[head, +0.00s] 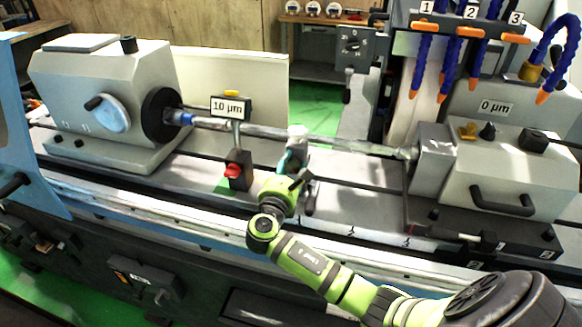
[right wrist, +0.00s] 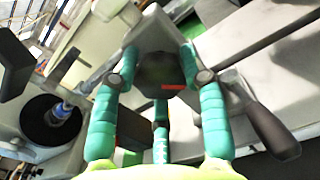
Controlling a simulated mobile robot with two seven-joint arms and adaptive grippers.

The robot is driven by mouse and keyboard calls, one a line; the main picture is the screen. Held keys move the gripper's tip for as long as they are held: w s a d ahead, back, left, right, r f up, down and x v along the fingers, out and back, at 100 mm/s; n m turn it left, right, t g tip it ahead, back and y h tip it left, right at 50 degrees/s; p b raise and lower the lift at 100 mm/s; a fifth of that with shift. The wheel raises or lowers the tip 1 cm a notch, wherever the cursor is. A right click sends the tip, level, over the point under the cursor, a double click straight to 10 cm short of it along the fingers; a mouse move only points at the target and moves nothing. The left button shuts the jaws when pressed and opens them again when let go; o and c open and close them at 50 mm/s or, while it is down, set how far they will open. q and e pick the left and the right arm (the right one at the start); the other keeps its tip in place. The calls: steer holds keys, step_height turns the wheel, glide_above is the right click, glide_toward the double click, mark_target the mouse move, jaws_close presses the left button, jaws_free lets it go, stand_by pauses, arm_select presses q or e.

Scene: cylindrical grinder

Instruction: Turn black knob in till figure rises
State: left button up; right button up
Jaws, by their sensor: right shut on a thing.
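My right gripper (head: 294,160), with teal fingers, reaches a small grey unit (head: 299,137) at the middle of the machine bed. In the right wrist view the fingers (right wrist: 160,62) close around a dark faceted knob (right wrist: 160,80) with a red mark. The knob is hidden behind the gripper in the head view. A sign reading "10 µm" (head: 231,107) stands on a post left of the gripper. Another sign reading "0 µm" (head: 495,107) is on the right-hand head. My left gripper is not in view.
A long shaft (head: 330,143) runs behind the gripper between the left headstock (head: 100,90) and the right head (head: 510,165). A black-handled lever (right wrist: 265,125) sticks out close beside the fingers. A red button (head: 233,170) and blue hoses (head: 421,60) stand nearby.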

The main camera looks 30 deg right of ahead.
steer(key=m+b, duration=0.1)
steer(key=m, duration=0.3)
steer(key=shift+b, duration=0.35)
steer(key=shift+r+m+b, duration=0.2)
steer(key=shift+m+b, duration=0.4)
steer(key=shift+m, duration=0.6)
steer(key=shift+d, duration=0.1)
steer(key=o, duration=1.2)
steer(key=shift+c, duration=0.2)
steer(key=shift+f, duration=0.1)
steer(key=shift+s, duration=0.1)
steer(key=v, duration=1.2)
